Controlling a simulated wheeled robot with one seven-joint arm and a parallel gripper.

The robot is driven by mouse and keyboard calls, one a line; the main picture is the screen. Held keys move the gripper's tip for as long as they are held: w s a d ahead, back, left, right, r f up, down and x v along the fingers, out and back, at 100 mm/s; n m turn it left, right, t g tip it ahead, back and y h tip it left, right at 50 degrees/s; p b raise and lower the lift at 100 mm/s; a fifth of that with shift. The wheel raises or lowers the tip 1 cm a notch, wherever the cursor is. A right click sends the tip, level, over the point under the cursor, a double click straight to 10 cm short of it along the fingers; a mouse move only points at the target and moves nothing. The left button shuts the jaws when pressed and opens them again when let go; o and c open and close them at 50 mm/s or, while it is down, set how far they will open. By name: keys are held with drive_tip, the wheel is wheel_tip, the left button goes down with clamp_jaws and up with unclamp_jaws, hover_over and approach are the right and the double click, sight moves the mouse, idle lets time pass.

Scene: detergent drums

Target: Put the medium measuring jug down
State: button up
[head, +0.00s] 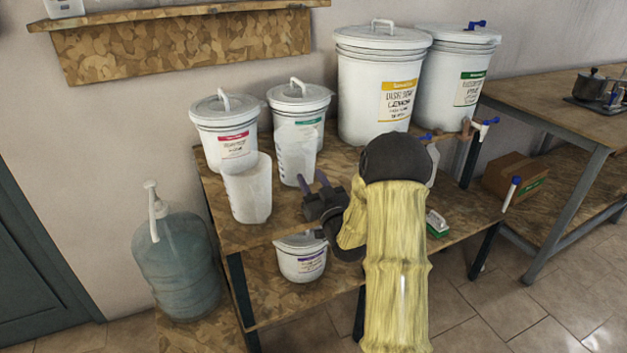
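Two translucent measuring jugs stand on the upper wooden shelf. The wider one (248,190) is at the front left, upright. The narrower one (295,152) is upright just behind and right of it, in front of a drum. I cannot tell by size alone which is the medium jug. My gripper (310,181) is low, at the right of the narrower jug's base, its fingers pointing at the jug. The fingers look apart with nothing visible between them. Whether a finger touches the jug is unclear.
Two small lidded drums, red-labelled (223,140) and green-labelled (310,106), stand behind the jugs. Large drums (383,85) stand back right. A small bucket (300,264) is on the lower shelf. A blue bottle (178,265) stands left. Bare shelf (245,236) shows along the front.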

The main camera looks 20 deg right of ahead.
drive_tip(key=shift+d, duration=0.1)
drive_tip(key=shift+s, duration=0.1)
drive_tip(key=v, duration=1.1)
drive_tip(key=shift+s+b, duration=0.3)
drive_tip(key=shift+f, duration=0.2)
